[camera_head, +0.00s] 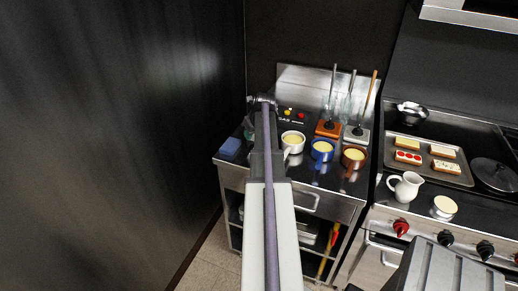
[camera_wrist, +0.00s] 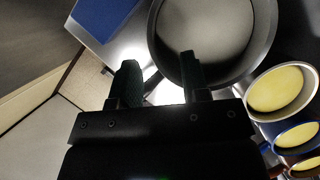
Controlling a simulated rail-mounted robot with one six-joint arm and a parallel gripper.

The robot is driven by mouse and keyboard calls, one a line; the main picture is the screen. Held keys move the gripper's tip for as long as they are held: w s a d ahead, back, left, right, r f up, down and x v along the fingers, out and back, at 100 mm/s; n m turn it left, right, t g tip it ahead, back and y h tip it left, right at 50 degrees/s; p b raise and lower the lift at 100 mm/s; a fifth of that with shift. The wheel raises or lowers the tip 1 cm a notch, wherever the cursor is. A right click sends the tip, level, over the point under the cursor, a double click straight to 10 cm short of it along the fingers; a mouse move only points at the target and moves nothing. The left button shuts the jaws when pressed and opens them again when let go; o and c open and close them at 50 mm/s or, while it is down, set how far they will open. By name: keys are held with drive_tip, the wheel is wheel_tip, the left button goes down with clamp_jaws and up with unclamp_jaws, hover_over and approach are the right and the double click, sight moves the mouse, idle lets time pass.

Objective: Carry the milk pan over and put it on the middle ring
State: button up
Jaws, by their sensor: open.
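In the wrist view a round grey pan (camera_wrist: 205,38), which I take for the milk pan, stands empty beyond my gripper (camera_wrist: 157,82). My gripper is open. Its two dark fingers point toward the pan's near edge, with a dark handle partly visible between them; I cannot tell whether they touch it. In the head view my arm hides this pan. The stove top (camera_head: 472,128) is at the right, with a baking tray (camera_head: 462,183) over its middle. I cannot make out a bare middle ring.
White (camera_head: 293,141), blue (camera_head: 322,150) and copper (camera_head: 354,158) cups with yellow contents stand right of my arm. A blue block (camera_head: 230,147) lies left. The stove holds a small metal pan (camera_head: 412,111), white jug (camera_head: 406,187) and lidded dark pan (camera_head: 494,174). Tall-handled tools stand behind the cups.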

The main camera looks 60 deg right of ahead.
sight(250, 143)
drive_tip(key=b+x, duration=0.4)
drive_tip(key=x, duration=0.1)
drive_tip(key=shift+a+f+b, duration=0.2)
drive_tip(key=shift+f+b, duration=0.05)
drive_tip(key=shift+b, duration=0.05)
drive_tip(key=shift+r, duration=0.25)
clamp_jaws()
